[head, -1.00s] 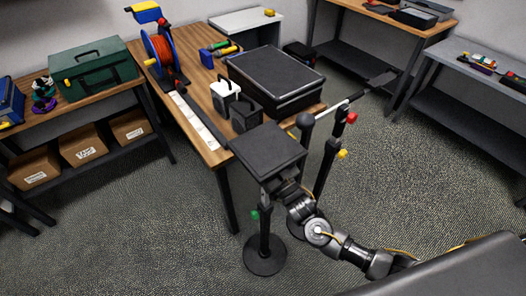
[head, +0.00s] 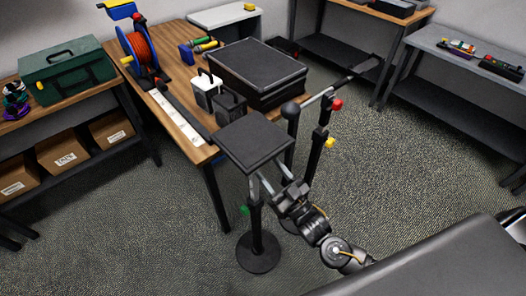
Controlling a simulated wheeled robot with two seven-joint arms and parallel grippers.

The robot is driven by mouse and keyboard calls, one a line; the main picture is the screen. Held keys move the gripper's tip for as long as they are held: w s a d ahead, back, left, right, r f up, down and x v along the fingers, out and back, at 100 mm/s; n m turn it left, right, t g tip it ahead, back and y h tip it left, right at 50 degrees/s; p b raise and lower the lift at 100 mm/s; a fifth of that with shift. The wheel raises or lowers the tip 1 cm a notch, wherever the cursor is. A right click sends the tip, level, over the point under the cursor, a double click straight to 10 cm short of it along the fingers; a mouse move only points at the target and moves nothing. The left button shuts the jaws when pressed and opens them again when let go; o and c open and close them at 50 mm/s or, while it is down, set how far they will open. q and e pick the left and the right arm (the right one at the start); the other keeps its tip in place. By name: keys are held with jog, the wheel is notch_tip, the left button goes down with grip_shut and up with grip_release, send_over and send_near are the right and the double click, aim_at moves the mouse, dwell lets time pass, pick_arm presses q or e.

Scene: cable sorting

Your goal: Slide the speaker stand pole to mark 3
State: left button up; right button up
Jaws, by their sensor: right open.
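The speaker stand has a flat square black top plate (head: 252,142), an upright black pole (head: 256,222) with a green knob (head: 244,210), and a round black base (head: 258,253) on the carpet. No numbered marks can be read on the pole. My right gripper (head: 260,184) is just below the plate, on its near right side. Its two light grey fingers are apart and point toward the upper pole. I cannot tell whether they touch it; the plate hides part of this area. My left gripper is not in view.
Another stand (head: 317,155) with a red knob, a yellow knob and a slanted boom stands close behind. A wooden table (head: 176,95) with a black case (head: 257,70) and cable reel (head: 140,47) is behind left. Open carpet lies to the right.

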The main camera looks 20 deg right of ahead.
jog(key=d+f+n+g+h, duration=0.1)
jog(key=d+f+g+h, duration=0.15)
jog(key=f, duration=0.75)
jog(key=d+f+g+h, duration=0.2)
jog(key=f+g, duration=0.2)
jog(key=f, duration=0.7)
jog(key=s+d+f+g+h, duration=0.1)
jog(key=s+d+f+g, duration=0.2)
jog(key=f, duration=0.6)
jog(key=s+d+f+g+h, duration=0.2)
jog(key=s+d+f, duration=0.25)
jog(key=f, duration=0.35)
jog(key=s+d+f+m+g+h, duration=0.1)
jog(key=s+f+g, duration=0.1)
jog(key=s+f, duration=0.5)
jog(key=s+d+f+g, duration=0.1)
jog(key=s+f+g, duration=0.3)
jog(key=s, duration=0.6)
jog(key=s+a+f+m+g, duration=0.1)
jog(key=s+f, duration=0.1)
jog(key=s, duration=0.5)
jog(key=s+a+f+m+g, duration=0.1)
jog(key=s+a+f, duration=0.1)
jog(key=s, duration=0.6)
jog(key=shift+a+f, duration=0.2)
jog(key=shift+a, duration=0.05)
jog(key=shift+g, duration=0.25)
jog(key=shift+c, duration=0.4)
